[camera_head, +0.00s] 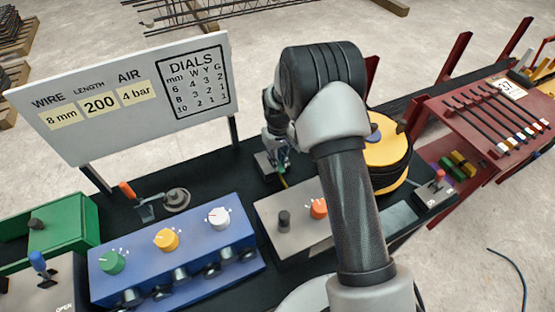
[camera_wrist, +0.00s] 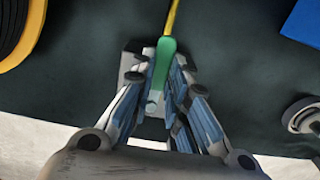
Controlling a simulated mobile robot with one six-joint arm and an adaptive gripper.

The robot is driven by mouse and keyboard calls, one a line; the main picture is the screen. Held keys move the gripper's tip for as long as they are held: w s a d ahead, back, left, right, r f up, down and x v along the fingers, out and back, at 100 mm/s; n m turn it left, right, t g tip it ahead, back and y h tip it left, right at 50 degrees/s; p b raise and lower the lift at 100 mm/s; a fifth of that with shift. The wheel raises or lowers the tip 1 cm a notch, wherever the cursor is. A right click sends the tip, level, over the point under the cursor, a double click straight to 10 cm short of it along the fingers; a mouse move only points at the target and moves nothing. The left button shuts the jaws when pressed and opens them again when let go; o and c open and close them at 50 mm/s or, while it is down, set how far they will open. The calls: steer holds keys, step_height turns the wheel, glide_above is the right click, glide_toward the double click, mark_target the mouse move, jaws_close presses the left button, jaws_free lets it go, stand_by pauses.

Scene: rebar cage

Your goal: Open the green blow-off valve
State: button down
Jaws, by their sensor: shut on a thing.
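The green handle (camera_wrist: 163,60) of the blow-off valve shows in the wrist view, between my gripper's fingers. A thin yellow piece (camera_wrist: 172,18) runs on from its far end. A small grey block (camera_wrist: 129,68) sits under and beside the handle on the dark bench top. My gripper (camera_wrist: 165,82) is shut on the green handle, with one finger on each side of it. In the head view my gripper (camera_head: 279,158) is low at the grey block (camera_head: 265,168), behind my arm. My fingers hide part of the handle, and the valve's inner position cannot be told.
A blue panel (camera_head: 185,262) with green, yellow and white knobs stands front left. A grey box (camera_head: 300,235) with black and orange knobs stands front centre. A yellow and black reel (camera_head: 390,165) is to the right. A white sign (camera_head: 120,125) stands behind the bench.

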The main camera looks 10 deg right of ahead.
steer(key=c, duration=1.6)
jaws_free()
steer(key=shift+o, duration=0.2)
steer(key=shift+r, duration=0.15)
step_height(320, 180, up, 12)
steer(key=s+d+r+m+t+b, duration=0.1)
steer(key=s+d+r+t+b, duration=0.15)
steer(key=s+r, duration=1.2)
steer(key=s+m+t+b, duration=0.2)
steer(key=s, duration=1.7)
steer(key=shift+f+b, duration=0.3)
steer(key=shift+f, duration=0.1)
